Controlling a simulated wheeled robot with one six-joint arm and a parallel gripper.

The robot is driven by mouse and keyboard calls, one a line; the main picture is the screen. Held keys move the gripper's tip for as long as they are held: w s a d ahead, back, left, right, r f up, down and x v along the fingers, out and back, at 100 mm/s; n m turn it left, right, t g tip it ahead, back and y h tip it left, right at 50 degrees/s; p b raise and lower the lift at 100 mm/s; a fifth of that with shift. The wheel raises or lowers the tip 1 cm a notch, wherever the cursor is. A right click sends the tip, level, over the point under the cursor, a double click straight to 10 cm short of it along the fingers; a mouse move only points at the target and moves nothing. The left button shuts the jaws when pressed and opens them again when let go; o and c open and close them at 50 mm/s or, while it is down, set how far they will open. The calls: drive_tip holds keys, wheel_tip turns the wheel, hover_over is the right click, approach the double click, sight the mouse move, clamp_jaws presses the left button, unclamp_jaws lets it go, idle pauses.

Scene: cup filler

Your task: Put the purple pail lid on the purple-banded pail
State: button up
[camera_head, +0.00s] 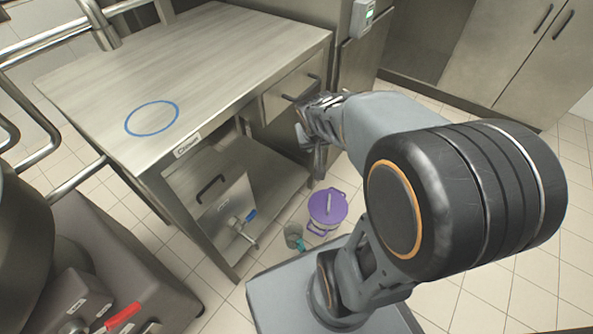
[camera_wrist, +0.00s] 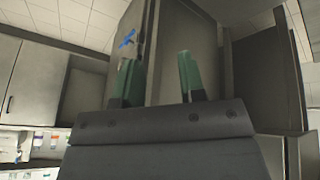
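The purple pail lid (camera_head: 328,203) has a pale bar handle and lies over the top of the purple-banded pail (camera_head: 318,230) on the floor in the head view. Little of the pail's pale side shows below it, and I cannot tell whether the lid is fully seated. My gripper (camera_head: 309,152) is raised above and behind the pail, beside the steel table. In the wrist view my gripper (camera_wrist: 158,72) has its two green fingers apart with nothing held between them. The lid and pail are not visible there.
A grey cup (camera_head: 293,235) with a teal part stands on the floor left of the pail. The steel table (camera_head: 220,60) has a blue ring (camera_head: 152,103) on top. A steel dispenser (camera_head: 225,210) with a blue-handled tap is on its lower shelf. Tiled floor is open at right.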

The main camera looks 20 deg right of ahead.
drive_tip(key=s+a+r+n+g+y, duration=0.1)
drive_tip(key=s+a+r+n+y, duration=0.1)
drive_tip(key=s+a, duration=0.6)
drive_tip(key=shift+s+a+r+n+g+y, duration=0.3)
drive_tip(key=shift+a+y, duration=0.1)
drive_tip(key=shift+a, duration=0.5)
